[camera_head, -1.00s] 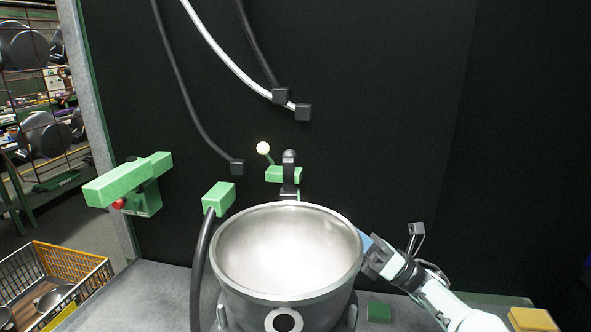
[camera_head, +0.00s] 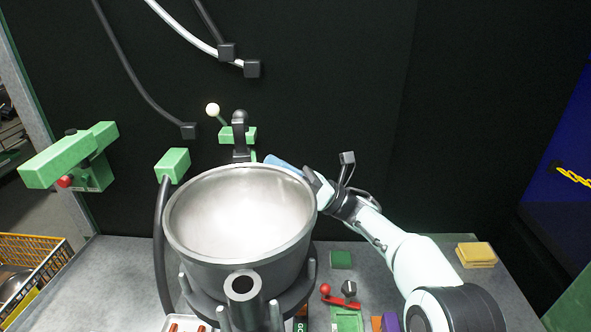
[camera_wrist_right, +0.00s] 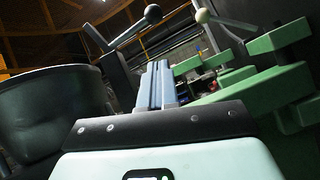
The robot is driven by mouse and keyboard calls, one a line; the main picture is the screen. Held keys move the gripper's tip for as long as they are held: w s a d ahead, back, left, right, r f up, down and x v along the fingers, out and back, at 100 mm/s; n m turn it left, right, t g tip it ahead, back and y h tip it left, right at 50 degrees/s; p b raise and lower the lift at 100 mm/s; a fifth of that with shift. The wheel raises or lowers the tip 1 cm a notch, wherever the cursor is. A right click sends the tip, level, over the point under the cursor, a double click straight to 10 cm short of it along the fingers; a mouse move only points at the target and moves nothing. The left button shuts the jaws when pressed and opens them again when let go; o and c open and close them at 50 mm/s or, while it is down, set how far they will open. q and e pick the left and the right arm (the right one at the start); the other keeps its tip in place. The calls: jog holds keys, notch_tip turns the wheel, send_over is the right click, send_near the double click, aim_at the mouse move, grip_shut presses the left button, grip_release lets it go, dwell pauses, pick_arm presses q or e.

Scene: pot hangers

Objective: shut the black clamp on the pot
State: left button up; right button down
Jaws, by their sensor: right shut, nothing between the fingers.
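The grey metal pot (camera_head: 290,235) stands upright on the bench, its wide opening facing up. The black clamp (camera_head: 240,120) rises behind the pot's far rim, and the rim hides its lower part. In the right wrist view its black lever (camera_wrist_right: 130,32) tilts up to the right and ends in a black ball. My right gripper (camera_head: 278,161) is at the pot's far right rim, right of the clamp. Its blue fingers (camera_wrist_right: 158,85) are shut and empty, apart from the black lever. Whether they touch the rim is unclear. My left gripper is out of view.
A green block with a white-ball lever (camera_head: 213,110) sits beside the black clamp. A green fixture (camera_head: 70,160) stands at left, and a green hose head (camera_head: 173,164) is beside the pot. Hoses hang above. Small tools lie at the front; a yellow block (camera_head: 476,254) lies at right.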

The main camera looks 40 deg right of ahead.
jog(key=w+a+r+p, duration=0.2)
jog(key=w+r, duration=0.1)
jog(key=r, duration=0.3)
jog(key=shift+a, duration=0.25)
jog(key=shift+n, duration=0.3)
